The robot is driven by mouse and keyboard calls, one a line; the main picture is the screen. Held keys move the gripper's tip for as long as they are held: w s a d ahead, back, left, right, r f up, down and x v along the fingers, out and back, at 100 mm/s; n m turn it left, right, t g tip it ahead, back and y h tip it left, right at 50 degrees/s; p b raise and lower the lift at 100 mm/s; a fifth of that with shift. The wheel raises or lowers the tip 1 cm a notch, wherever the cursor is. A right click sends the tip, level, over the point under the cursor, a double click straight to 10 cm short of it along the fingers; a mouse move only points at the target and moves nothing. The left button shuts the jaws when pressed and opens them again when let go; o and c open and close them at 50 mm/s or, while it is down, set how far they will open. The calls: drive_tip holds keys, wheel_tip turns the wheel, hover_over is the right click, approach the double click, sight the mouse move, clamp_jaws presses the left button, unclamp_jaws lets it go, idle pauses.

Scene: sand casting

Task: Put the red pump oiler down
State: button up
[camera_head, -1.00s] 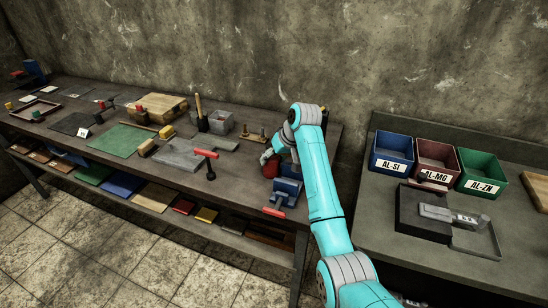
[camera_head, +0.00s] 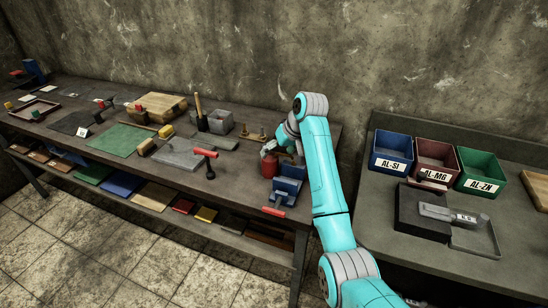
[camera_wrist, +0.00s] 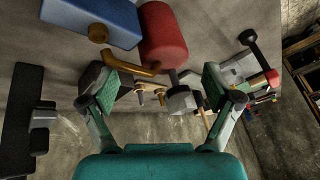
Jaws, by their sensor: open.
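The red pump oiler (camera_head: 269,166) stands upright on the dark workbench (camera_head: 240,150), just left of the blue vise (camera_head: 288,188). In the wrist view its red body (camera_wrist: 163,35) shows at the top, with a brass-coloured spout (camera_wrist: 132,66) and a grey pump top (camera_wrist: 182,98) reaching toward my gripper. My gripper (camera_head: 272,146) is beside the top of the oiler in the head view. In the wrist view my gripper (camera_wrist: 162,84) is open, its fingers spread on either side of the spout and pump top, with gaps visible. The fingertips are partly hidden in the head view.
A red-handled tool (camera_head: 205,153) lies to the left, and a small wooden stand (camera_head: 250,135) is behind. Bins (camera_head: 391,153) stand on the right table. Little bench space is free around the oiler.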

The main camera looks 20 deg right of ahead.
drive_tip(key=v, duration=0.9)
drive_tip(key=shift+a+r, duration=0.15)
drive_tip(key=shift+r, duration=0.1)
